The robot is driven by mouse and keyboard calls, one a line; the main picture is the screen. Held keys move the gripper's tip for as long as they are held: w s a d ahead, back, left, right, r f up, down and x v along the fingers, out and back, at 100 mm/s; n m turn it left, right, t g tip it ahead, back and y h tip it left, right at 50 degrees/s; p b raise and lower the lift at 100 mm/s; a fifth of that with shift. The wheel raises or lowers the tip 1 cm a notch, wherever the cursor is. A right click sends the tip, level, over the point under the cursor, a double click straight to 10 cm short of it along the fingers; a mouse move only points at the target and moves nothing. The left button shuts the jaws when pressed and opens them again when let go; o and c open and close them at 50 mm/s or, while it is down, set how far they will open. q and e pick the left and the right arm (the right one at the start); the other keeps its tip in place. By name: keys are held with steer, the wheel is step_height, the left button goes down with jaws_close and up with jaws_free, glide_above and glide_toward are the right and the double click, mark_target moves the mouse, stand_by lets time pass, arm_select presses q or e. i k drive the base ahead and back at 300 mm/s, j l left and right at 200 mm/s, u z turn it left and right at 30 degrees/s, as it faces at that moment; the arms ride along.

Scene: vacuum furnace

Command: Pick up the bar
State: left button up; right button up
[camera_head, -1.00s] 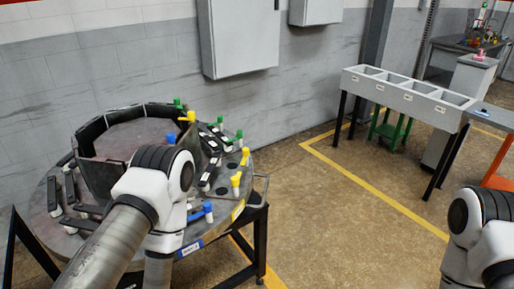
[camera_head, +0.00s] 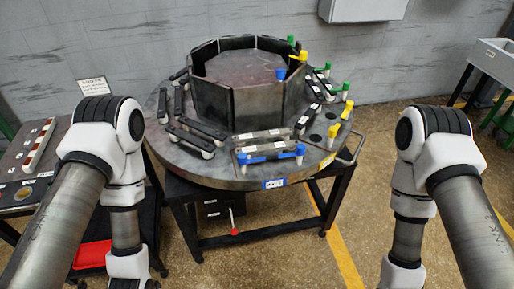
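Several dark bars with light ends lie on the round metal table, around a ring of dark upright plates (camera_head: 235,105). One dark bar (camera_head: 190,141) lies at the table's front left. Another bar (camera_head: 262,136) lies at the front, just behind a blue bar (camera_head: 270,153) with upright blue-topped pegs. A red and white striped bar (camera_head: 39,144) lies on a dark cart at the left. I cannot tell which bar is meant. My two arms come in from left and right and reach down past the bottom edge. Neither gripper is in view.
The round table (camera_head: 228,178) stands on a black frame with a handle at its right. Green, yellow and blue pegs stand on its right side. The cart (camera_head: 48,184) is beside it at left. A grey bin table (camera_head: 497,58) stands far right. Floor at right is clear.

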mark_target(275, 146)
steer(key=l+u, duration=0.15)
steer(key=u, duration=1.15)
steer(key=l+u, duration=0.3)
steer(key=l, duration=0.15)
steer(key=k+l+u, duration=0.1)
steer(key=l+u, duration=0.15)
steer(key=l, duration=0.15)
steer(key=k+l+u, duration=0.1)
steer(key=l+u, duration=0.2)
steer(key=k+l+u, duration=0.3)
steer(key=l, duration=0.2)
steer(key=l+u, duration=0.25)
steer(key=k+l, duration=0.05)
steer(key=l, duration=0.05)
